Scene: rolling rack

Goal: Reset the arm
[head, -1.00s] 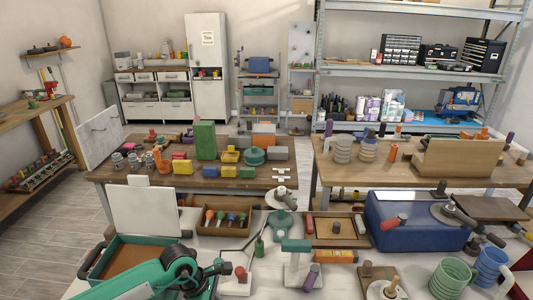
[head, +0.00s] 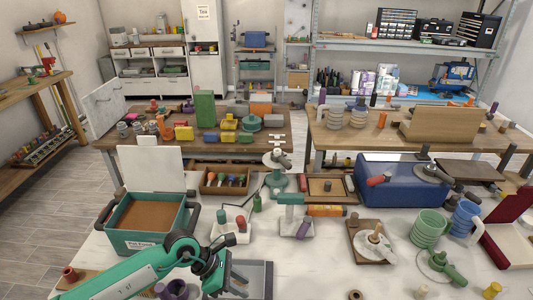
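My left arm is teal and comes in from the lower left. Its dark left gripper (head: 238,281) is over the front of the white table, beside a grey tray (head: 262,268). Two fingers show a gap between them, with nothing seen held. My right arm and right gripper are not in view.
A blue case (head: 395,185), green mug (head: 428,228) and blue mug (head: 465,220) stand to the right.

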